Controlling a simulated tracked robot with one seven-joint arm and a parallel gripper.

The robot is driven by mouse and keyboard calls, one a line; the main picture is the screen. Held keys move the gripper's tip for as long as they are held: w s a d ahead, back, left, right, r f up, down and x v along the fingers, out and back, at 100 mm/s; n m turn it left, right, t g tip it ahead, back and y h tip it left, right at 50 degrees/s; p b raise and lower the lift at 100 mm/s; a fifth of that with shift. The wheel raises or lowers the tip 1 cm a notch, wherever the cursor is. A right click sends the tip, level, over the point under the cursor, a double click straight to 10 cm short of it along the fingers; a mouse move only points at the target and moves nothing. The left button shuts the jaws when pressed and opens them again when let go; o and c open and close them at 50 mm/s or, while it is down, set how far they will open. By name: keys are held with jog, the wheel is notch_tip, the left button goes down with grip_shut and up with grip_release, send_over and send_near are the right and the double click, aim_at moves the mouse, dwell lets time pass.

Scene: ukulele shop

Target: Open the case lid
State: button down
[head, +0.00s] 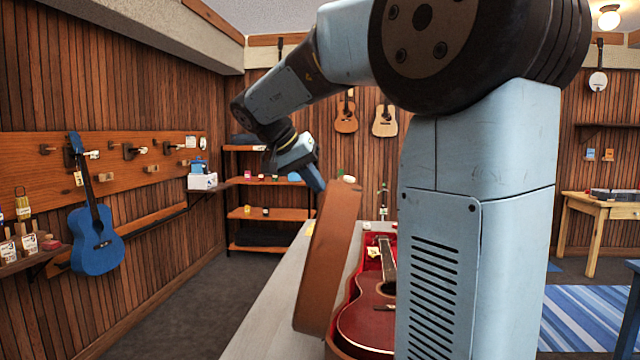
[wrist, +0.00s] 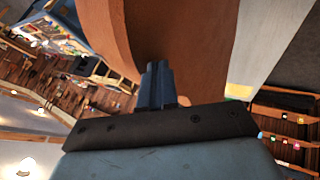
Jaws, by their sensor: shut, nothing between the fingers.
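The case lid (head: 326,262) is brown and stands raised on the left side of the case, tilted a little to the left. The case's red-lined body (head: 374,262) holds a dark red ukulele (head: 372,318) and is partly hidden behind my arm. My gripper (head: 318,184) is at the lid's upper edge. In the wrist view its shut fingers (wrist: 157,84) lie against or just in front of the brown lid (wrist: 190,45), with nothing between them. I cannot tell whether they touch it.
The case sits on a pale counter (head: 268,322), with bare top to its left. A blue ukulele (head: 96,240) hangs on the left wall. A shelf rack (head: 268,213) stands behind. A wooden table (head: 598,209) is at the right.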

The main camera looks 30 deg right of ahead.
jog(key=v, duration=1.3)
jog(key=shift+a+r, duration=0.15)
jog(key=shift+a, duration=0.05)
